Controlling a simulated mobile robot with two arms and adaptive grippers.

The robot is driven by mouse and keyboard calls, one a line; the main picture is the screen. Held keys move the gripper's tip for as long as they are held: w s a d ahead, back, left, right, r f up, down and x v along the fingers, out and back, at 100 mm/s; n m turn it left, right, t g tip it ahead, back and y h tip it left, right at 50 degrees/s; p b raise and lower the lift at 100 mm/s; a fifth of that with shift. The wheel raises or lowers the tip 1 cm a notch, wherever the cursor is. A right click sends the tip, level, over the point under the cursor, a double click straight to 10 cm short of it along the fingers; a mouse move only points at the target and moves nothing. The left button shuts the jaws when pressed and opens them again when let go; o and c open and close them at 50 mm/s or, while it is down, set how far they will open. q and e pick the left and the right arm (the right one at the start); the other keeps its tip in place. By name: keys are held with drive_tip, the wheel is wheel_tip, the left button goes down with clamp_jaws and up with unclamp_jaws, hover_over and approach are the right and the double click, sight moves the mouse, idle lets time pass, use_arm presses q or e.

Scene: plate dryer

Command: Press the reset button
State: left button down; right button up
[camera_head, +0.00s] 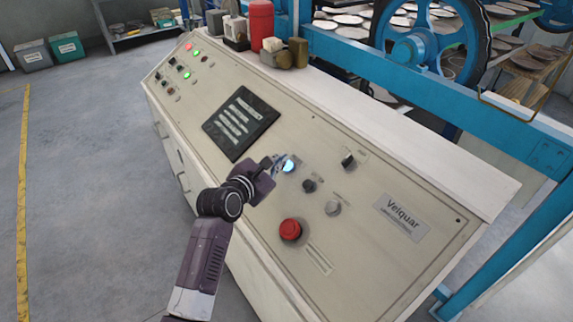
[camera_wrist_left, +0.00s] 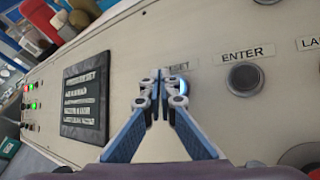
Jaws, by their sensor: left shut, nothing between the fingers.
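The reset button is a small round button lit blue-white (camera_head: 289,166) on the sloped control panel (camera_head: 350,240). In the left wrist view its blue glow (camera_wrist_left: 184,87) shows just behind the fingertips, with the label partly hidden and ending in "SET". My left gripper (camera_head: 279,160) is shut and empty, its tips right at the button. It also shows in the left wrist view (camera_wrist_left: 162,88), covering most of the button. I cannot tell whether the tips touch it. My right gripper is not in view.
A dark button labelled ENTER (camera_wrist_left: 245,76) sits right of the reset button. A red mushroom button (camera_head: 290,229) is nearer the panel's front edge. A black screen (camera_head: 240,123) lies to the left. Containers, including a red one (camera_head: 261,22), stand on the console's top.

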use_arm(q)
drive_tip(key=shift+f, duration=0.1)
idle(0.3)
drive_tip(key=shift+w+d+f, duration=0.1)
drive_tip(key=shift+d+f, duration=0.1)
drive_tip(key=shift+f, duration=0.05)
drive_tip(key=shift+w+d+f, duration=0.15)
drive_tip(key=shift+d+f, duration=0.05)
drive_tip(key=shift+f, duration=0.25)
idle(0.7)
idle(0.4)
drive_tip(key=shift+s+a+r+p, duration=0.2)
drive_tip(key=shift+r+p, duration=0.2)
drive_tip(key=shift+p, duration=0.25)
drive_tip(key=shift+s+a+r+p, duration=0.1)
drive_tip(key=shift+a+r+p, duration=0.1)
drive_tip(key=shift+r+p, duration=0.3)
drive_tip(key=shift+f, duration=0.15)
